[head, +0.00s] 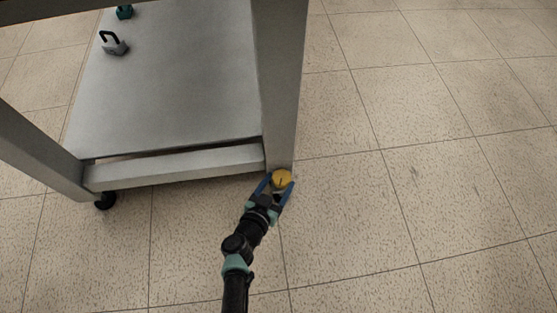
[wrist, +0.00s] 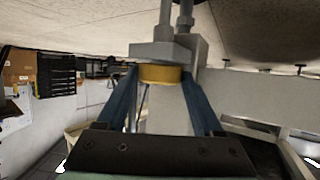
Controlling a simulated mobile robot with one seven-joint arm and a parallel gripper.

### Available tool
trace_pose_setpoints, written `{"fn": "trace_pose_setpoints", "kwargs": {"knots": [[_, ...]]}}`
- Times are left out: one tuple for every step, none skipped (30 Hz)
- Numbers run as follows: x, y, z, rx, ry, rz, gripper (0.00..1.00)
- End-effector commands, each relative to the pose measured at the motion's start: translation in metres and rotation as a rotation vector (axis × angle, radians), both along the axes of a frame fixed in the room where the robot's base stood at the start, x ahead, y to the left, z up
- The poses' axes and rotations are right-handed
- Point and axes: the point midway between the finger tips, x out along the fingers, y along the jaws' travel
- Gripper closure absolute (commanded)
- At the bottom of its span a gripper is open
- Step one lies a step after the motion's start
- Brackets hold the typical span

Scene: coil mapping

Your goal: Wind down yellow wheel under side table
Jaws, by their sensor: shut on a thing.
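The yellow wheel (head: 282,180) is at the foot of the side table's front right leg (head: 279,90), close to the floor. It also shows in the wrist view (wrist: 162,74), below a grey metal bracket and rod in that picture. My gripper (head: 280,184) reaches it from the front, with its blue fingers on either side of the wheel. In the wrist view my gripper (wrist: 163,82) has one finger at each side of the yellow wheel, shut on it. The side table (head: 180,80) is grey, with a lower shelf and a cross rail.
A black caster (head: 105,200) is under the front left leg. A grey padlock-like object (head: 113,44) and a teal object (head: 124,12) sit on the lower shelf. The tiled floor to the right is clear. Shelves with boxes (wrist: 18,65) show in the wrist view.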

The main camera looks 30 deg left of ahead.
Motion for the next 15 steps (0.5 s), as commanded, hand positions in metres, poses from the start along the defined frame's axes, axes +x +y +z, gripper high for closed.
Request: {"fn": "trace_pose_setpoints", "kwargs": {"knots": [[0.0005, -0.0003, 0.0002, -0.002, 0.001, -0.007, 0.87], [0.0003, -0.0004, -0.0001, -0.001, 0.001, -0.013, 0.87], [0.0002, -0.0003, -0.0004, -0.002, 0.001, -0.018, 0.87], [0.0004, -0.0003, -0.0004, -0.001, 0.001, -0.021, 0.87], [0.0005, -0.0002, -0.0003, -0.001, 0.001, -0.025, 0.87], [0.0006, 0.0000, -0.0001, -0.001, 0.000, -0.028, 0.87], [0.0005, 0.0000, -0.0003, 0.000, 0.000, -0.029, 0.87], [0.0005, 0.0000, -0.0005, 0.000, 0.001, -0.031, 0.87], [0.0003, 0.0000, -0.0008, 0.000, 0.002, -0.033, 0.87], [0.0003, 0.0000, -0.0009, 0.001, 0.002, -0.034, 0.87], [0.0002, 0.0000, -0.0010, 0.001, 0.002, -0.035, 0.87], [0.0002, 0.0001, -0.0011, 0.002, 0.002, -0.035, 0.87], [0.0002, 0.0001, -0.0012, 0.002, 0.002, -0.035, 0.87], [0.0002, 0.0001, -0.0012, 0.002, 0.002, -0.035, 0.87], [0.0003, 0.0001, -0.0012, 0.002, 0.002, -0.035, 0.87]]}}
